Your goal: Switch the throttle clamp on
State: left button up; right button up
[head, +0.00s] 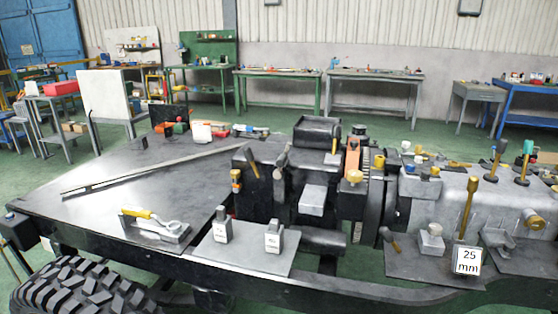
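No label marks the throttle clamp, so I cannot tell for sure which part it is. A clamp-like device with a yellow handle (150,216) sits on the front left of the dark chassis plate (170,180). Its handle lies low, nearly flat, and its grey metal body (172,231) is to the right. Several levers stand on the right side, among them a tall brass-coloured one (468,208) behind a "25 mm" sign (467,261). A hammer-shaped lever (252,162) leans at the middle. Neither of my grippers is in view.
Two small grey blocks (223,226) stand on a light plate (247,250) at the front. A dark engine block (316,135) rises at the centre. A long metal bar (150,170) crosses the chassis plate. A big tyre (85,288) is at lower left. Workbenches line the back wall.

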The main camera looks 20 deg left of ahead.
aim_at(249, 155)
jog(key=u, duration=1.55)
jog(key=i, duration=1)
jog(key=z, duration=1.8)
